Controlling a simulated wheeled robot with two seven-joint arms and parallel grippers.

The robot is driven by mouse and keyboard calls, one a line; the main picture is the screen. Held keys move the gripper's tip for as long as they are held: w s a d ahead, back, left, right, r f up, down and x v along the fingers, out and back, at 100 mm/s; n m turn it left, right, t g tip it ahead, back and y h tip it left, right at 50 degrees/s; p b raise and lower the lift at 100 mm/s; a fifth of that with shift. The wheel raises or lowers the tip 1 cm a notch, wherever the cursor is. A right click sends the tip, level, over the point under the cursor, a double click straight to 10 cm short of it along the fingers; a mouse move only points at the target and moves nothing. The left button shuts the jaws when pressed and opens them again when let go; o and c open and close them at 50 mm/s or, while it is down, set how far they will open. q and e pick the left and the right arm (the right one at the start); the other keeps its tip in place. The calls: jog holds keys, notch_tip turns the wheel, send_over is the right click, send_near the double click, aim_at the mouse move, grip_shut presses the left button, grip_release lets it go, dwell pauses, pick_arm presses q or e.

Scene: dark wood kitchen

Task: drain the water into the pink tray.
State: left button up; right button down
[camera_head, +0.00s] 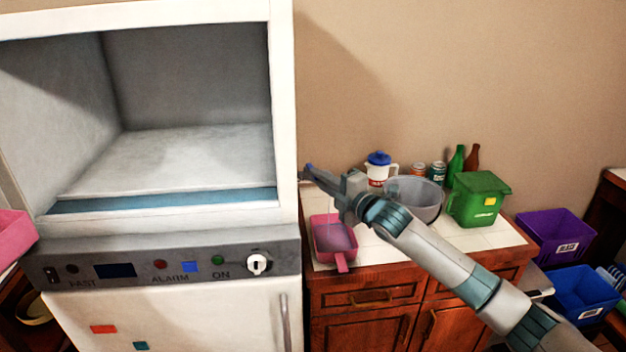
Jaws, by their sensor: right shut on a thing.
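The pink tray (342,264) sits on the white tiled counter, close against the right side of the white appliance. Its inside looks greyish-blue, and I cannot tell how much water is in it. My right gripper (318,180) reaches over the counter from the right, above the tray, and points left at the appliance's side. It is shut on a small blue thing (308,168), mostly hidden by the fingers and the appliance's edge. The white appliance (150,250) has an open, empty grey chamber above a control panel. My left gripper is not in view.
Behind my right arm on the counter (499,236) stand a grey bowl (418,199), a blue-lidded jug (379,171), cans, bottles and a green bin (478,203). Purple (556,237) and blue (583,290) crates are at the right. A pink container (14,238) is at the left edge.

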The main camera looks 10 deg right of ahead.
jog(key=c, duration=1.9)
grip_release()
jog(key=shift+o, duration=0.2)
jog(key=shift+s, duration=0.1)
jog(key=b+v, duration=0.6)
jog(key=v, duration=1.1)
jog(key=shift+s+f, duration=0.1)
jog(key=shift+f, duration=0.05)
